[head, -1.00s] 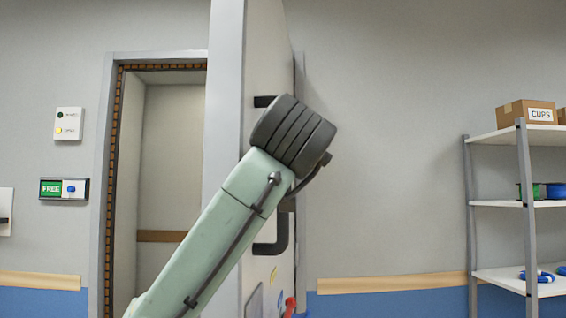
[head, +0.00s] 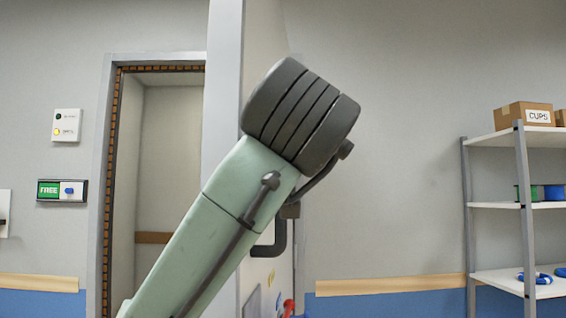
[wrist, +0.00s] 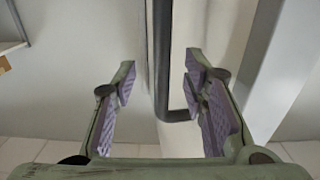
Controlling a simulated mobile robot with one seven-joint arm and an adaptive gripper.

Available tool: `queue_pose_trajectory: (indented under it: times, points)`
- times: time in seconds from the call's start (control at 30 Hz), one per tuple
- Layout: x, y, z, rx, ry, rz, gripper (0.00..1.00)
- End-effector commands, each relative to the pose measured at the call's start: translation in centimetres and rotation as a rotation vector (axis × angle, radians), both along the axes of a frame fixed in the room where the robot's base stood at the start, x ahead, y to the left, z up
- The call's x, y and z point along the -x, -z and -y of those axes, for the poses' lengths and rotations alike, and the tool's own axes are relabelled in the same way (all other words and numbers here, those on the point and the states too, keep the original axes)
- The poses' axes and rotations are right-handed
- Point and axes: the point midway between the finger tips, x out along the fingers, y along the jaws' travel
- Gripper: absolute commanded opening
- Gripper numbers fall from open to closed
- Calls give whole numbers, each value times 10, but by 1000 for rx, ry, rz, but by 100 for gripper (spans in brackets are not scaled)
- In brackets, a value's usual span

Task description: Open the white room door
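The white door (head: 225,70) stands swung out from its frame (head: 105,180), its edge facing me in the head view, with the doorway open to its left. Its dark handle (head: 279,240) is on the right face; the upper part is hidden behind my arm. In the wrist view the handle (wrist: 162,60) runs down and bends right at its lower end. My gripper (wrist: 160,85) is open, with a purple-padded finger on each side of the handle bar in the picture. Neither finger visibly touches it, and I cannot tell the depth between them. The head view does not show the fingers.
A shelf unit (head: 520,200) stands at the right, with a box marked CUPS (head: 524,114) on top. A switch panel (head: 66,125) and a FREE sign (head: 62,191) are on the wall left of the doorway. Bare wall lies between door and shelf.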

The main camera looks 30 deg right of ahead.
Motion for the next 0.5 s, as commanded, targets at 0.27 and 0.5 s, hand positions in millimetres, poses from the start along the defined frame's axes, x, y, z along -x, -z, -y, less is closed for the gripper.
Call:
queue_pose_trajectory:
  times: [0.27, 0.5]
  points:
    - [34, 0, -15, 0, 1, 0, 40]
    - [38, 0, -17, 0, 0, -1, 40]
